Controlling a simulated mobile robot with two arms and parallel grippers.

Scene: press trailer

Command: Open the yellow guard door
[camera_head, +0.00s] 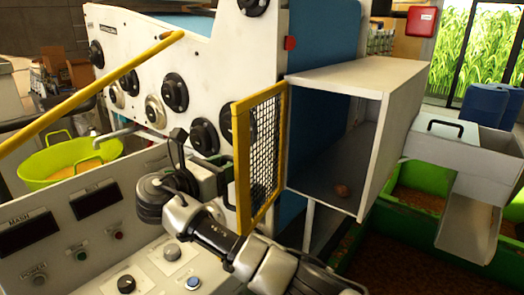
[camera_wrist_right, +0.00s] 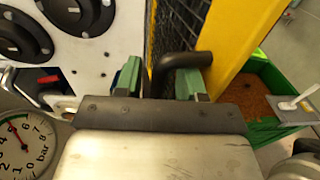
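The yellow guard door (camera_head: 243,165), a yellow frame with black mesh, stands swung out from the left edge of the grey box opening, so the inside of the box (camera_head: 335,150) shows. Its yellow frame (camera_wrist_right: 240,35) and mesh fill the upper middle of the right wrist view. My right gripper (camera_head: 221,183) is at the door's outer side. In the wrist view its green-padded fingers (camera_wrist_right: 159,82) stand apart, with the black bent door handle (camera_wrist_right: 186,60) between them; a gap shows beside the handle. My left gripper is not in view.
A control panel (camera_head: 150,255) with knobs lies below and left of my right arm. A white machine face with black knobs (camera_head: 174,92) is behind the gripper. A yellow rail (camera_head: 95,88) crosses the left. Green bins (camera_head: 410,232) stand at right.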

